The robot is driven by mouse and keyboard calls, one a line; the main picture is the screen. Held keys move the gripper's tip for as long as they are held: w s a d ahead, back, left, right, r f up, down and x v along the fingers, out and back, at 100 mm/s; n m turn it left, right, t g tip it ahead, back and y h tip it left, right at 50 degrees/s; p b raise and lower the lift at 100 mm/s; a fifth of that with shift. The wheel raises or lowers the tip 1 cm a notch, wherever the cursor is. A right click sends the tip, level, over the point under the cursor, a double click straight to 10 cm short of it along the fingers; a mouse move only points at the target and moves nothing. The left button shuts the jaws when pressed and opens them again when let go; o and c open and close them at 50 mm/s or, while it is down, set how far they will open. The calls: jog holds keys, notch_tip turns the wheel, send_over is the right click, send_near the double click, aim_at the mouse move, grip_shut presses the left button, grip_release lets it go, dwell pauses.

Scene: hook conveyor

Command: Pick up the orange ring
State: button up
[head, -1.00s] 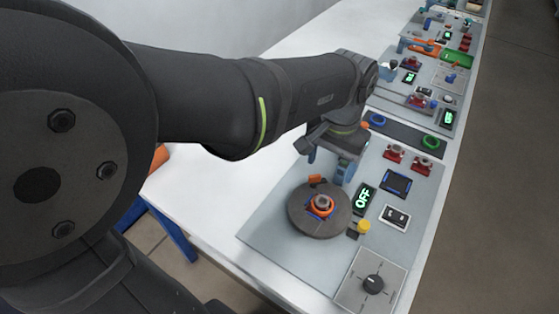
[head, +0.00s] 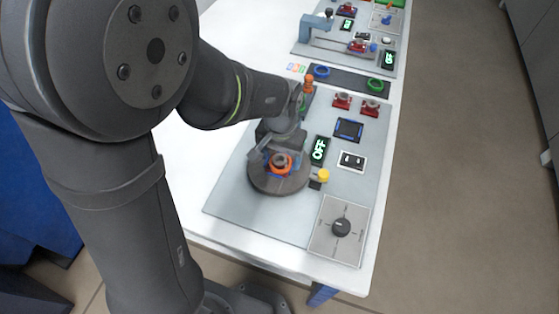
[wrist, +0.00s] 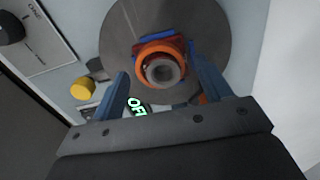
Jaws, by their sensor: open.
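The orange ring (head: 281,170) sits around a grey, nut-like piece in the middle of a dark round disc (head: 265,186), with some blue beside it. In the wrist view the ring (wrist: 142,56) lies ahead of my gripper, between the lines of its two fingers. My gripper (wrist: 158,68) is open, with one blue-grey finger to each side of the ring. In the head view my gripper (head: 272,150) hangs low over the disc, right by the ring. I cannot tell whether the fingers touch the ring.
Right of the disc are a yellow button (head: 323,175), a green-lit OFF display (head: 319,150) and a black switch (head: 352,160). A knob panel (head: 340,228) is at the front. Behind are red fixtures (head: 371,107) and a dark strip with blue and green rings (head: 376,85).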

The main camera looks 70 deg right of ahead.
jog(key=shift+f, duration=0.4)
jog(key=shift+c, duration=0.4)
jog(key=c, duration=1)
jog(key=shift+r, duration=0.1)
